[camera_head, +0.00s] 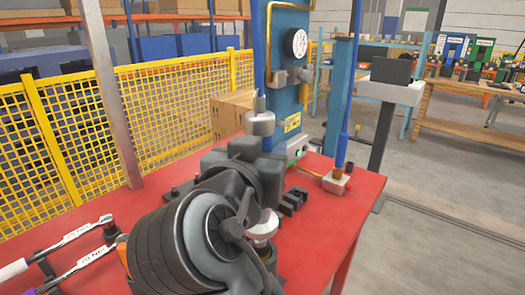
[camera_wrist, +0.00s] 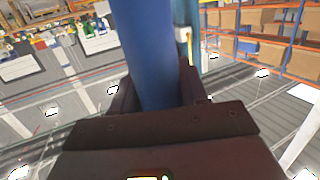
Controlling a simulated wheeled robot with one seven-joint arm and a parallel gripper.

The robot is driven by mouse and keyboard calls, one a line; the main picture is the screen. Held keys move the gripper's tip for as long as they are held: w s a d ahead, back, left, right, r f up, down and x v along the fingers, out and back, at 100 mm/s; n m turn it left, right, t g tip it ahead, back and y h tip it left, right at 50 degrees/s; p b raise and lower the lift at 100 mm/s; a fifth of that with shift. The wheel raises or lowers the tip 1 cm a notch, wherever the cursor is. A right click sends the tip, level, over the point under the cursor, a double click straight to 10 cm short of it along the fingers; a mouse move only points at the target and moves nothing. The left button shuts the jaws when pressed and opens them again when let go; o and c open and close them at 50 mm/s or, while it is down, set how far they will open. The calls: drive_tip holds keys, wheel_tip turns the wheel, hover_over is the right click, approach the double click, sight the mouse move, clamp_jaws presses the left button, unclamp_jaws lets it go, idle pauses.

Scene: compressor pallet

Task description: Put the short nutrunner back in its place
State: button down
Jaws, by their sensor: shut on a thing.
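The gripper is outside the head view. The tool's lower end is outside the wrist view.
A dark compressor with a ribbed pulley (camera_head: 165,250) fills the red table's (camera_head: 345,215) front middle. Torque wrenches (camera_head: 85,262) lie at left. A blue column with a gauge (camera_head: 288,80) stands behind. A monitor stand (camera_head: 388,95) is at right.

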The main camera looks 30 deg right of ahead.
drive_tip(key=shift+f+b, duration=2.7)
drive_tip(key=shift+f, duration=0.55)
idle(0.9)
drive_tip(key=c, duration=0.9)
unclamp_jaws()
drive_tip(key=o, duration=0.4)
drive_tip(key=shift+a, duration=0.1)
drive_tip(key=v, duration=0.7)
drive_tip(key=shift+s+a+r, duration=0.1)
drive_tip(key=shift+s+a, duration=0.05)
drive_tip(key=shift+s, duration=0.2)
